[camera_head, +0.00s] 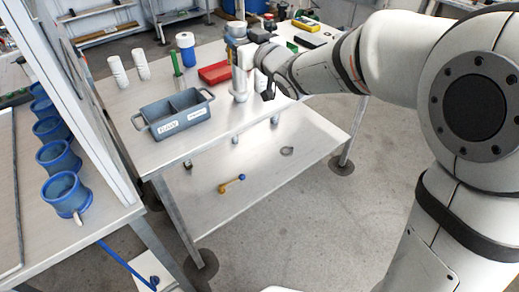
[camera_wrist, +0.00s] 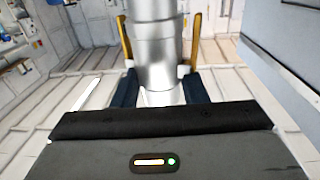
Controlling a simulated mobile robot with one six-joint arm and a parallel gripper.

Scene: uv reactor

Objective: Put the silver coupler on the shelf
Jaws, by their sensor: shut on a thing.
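The silver coupler (camera_wrist: 155,48) is an upright, stepped metal cylinder that stands between the two fingers of my gripper (camera_wrist: 158,75) in the wrist view. The fingers close on it from left and right, and its lower end is hidden behind the gripper body. The lower shelf (camera_head: 262,205) under the table is a flat metal sheet.
A blue-grey two-part bin (camera_head: 142,118) stands on the tabletop, left of the coupler. The shelf holds a few small parts, including a yellow-and-blue one (camera_head: 232,184), with free room between.

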